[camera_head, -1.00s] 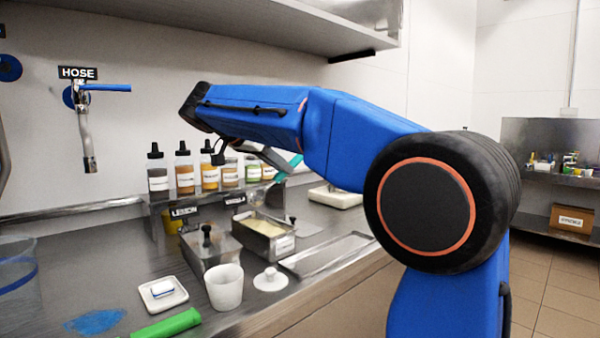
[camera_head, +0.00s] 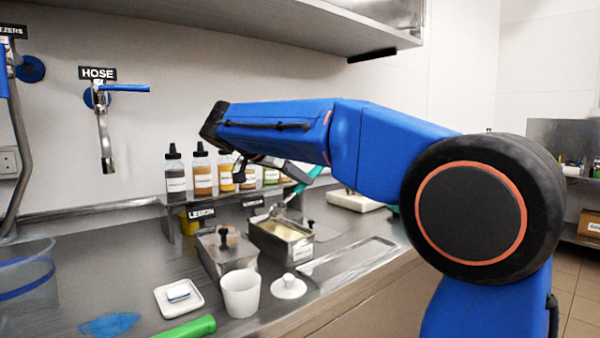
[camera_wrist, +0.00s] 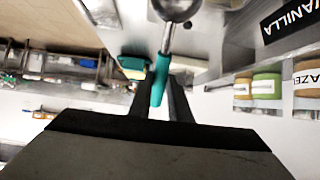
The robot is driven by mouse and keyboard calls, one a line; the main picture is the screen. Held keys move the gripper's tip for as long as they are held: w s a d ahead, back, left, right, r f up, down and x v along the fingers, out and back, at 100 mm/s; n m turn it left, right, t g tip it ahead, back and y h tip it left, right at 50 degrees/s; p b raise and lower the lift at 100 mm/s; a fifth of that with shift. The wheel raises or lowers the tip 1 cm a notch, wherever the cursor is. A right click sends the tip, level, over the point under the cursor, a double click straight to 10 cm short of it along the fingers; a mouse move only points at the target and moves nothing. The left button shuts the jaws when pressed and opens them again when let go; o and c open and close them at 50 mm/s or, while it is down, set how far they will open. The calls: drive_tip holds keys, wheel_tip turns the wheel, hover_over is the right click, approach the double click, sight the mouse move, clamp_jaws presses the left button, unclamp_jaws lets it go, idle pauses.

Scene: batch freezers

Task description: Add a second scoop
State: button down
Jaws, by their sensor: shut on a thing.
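My gripper (camera_wrist: 158,80) is shut on the teal handle of a metal scoop (camera_wrist: 168,38). In the head view the scoop (camera_head: 301,184) tilts down, its bowl at or just above an open metal tub (camera_head: 290,249) of pale yellow ice cream (camera_head: 283,229). I cannot tell whether the bowl touches the ice cream or what it holds. A second metal tub (camera_head: 226,262) beside it on the left is covered by a lid with a black knob. A white cup (camera_head: 240,295) stands in front of the tubs; its inside is mostly hidden.
A white knobbed lid (camera_head: 289,288) lies right of the cup. A shelf of sauce bottles (camera_head: 202,176) stands behind the tubs. A white dish (camera_head: 179,297) and a green object (camera_head: 186,328) lie at the front left. An empty metal tray (camera_head: 350,257) lies right.

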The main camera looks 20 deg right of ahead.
sight(300, 191)
drive_tip(key=shift+a+f, duration=0.1)
drive_tip(key=shift+f, duration=2.05)
drive_tip(key=shift+s+f, duration=0.1)
drive_tip(key=shift+f, duration=0.1)
drive_tip(key=shift+a, duration=0.3)
drive_tip(key=shift+d+f+y, duration=0.15)
drive_tip(key=shift+d+y, duration=0.35)
drive_tip(key=shift+a+r, duration=0.1)
drive_tip(key=shift+r, duration=1.8)
drive_tip(key=shift+w+d+r+g+y, duration=0.2)
drive_tip(key=shift+w+d+g+y, duration=0.1)
drive_tip(key=shift+d+y, duration=0.25)
drive_tip(key=shift+w+d+r+g+y, duration=0.15)
drive_tip(key=shift+d+g+y, duration=0.15)
drive_tip(key=shift+y, duration=0.4)
drive_tip(key=shift+w+d+r+g+y, duration=0.1)
drive_tip(key=shift+d+g+y, duration=0.15)
drive_tip(key=shift+y, duration=0.4)
